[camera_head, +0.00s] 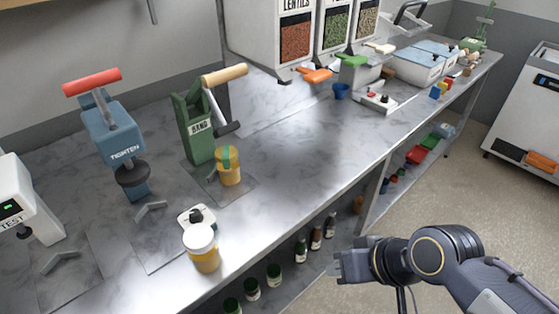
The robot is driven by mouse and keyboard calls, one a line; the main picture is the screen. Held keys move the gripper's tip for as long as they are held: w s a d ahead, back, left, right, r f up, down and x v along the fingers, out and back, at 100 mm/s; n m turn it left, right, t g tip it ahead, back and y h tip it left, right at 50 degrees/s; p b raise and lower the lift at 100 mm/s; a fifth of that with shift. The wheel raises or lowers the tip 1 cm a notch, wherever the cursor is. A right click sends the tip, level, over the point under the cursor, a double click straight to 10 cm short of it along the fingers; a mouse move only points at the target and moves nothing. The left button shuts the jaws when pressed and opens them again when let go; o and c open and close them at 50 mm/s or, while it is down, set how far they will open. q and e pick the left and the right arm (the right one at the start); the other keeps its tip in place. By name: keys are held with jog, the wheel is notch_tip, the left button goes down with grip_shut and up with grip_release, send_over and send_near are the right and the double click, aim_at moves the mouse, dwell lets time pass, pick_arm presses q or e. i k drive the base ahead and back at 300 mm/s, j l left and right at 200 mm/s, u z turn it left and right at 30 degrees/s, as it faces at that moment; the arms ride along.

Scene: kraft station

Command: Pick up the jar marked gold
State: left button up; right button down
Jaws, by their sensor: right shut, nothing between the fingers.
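A yellow-gold jar (229,167) with a green strip over its top stands upright at the foot of the green BAND press (198,130). A second yellow-gold jar (204,258) with a white lid stands near the counter's front edge. No readable gold marking shows on either, so I cannot tell which is the marked one. My right gripper (340,267) is shut and empty. It is in front of the counter, to the right of both jars and apart from them. My left gripper is not in view.
The counter (285,165) is clear right of the jars. A blue TIGHTEN press (120,140) and a white TEST device (25,205) stand left. Dispensers (296,40) stand at the back. Small bottles (274,275) sit on the shelf below the counter edge.

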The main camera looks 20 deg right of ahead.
aim_at(229, 175)
jog(key=z, duration=0.25)
jog(key=i+l+u, duration=0.15)
jog(key=l+u, duration=0.2)
jog(key=i+l+u, duration=0.1)
jog(key=l+u, duration=0.25)
jog(key=i+l+u, duration=0.1)
jog(key=l+u, duration=0.2)
